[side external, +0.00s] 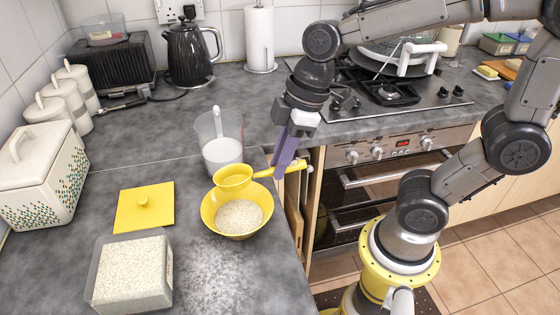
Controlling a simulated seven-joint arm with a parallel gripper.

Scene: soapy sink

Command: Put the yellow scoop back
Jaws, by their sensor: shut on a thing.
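The yellow scoop (234,177) is over the back part of the yellow bowl (263,222), its handle reaching out to the right. My gripper (283,167), with purple fingers, is shut on the scoop's handle, to the right of the scoop's cup. I cannot tell whether the cup holds anything or whether it touches the bowl's rim. The bowl stands upright on the grey worktop with pale grains in it. An open clear tub (90,292) full of similar pale grains stands at the front left. A square yellow lid (128,217) with a knob lies behind the tub.
A clear jug (234,128) of white liquid stands just behind the bowl. The worktop's edge is right of the bowl, with the oven (382,190) beyond. Pale powder or grains lie scattered in front of the bowl. A patterned bin (38,185) and white canisters (62,97) stand left.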

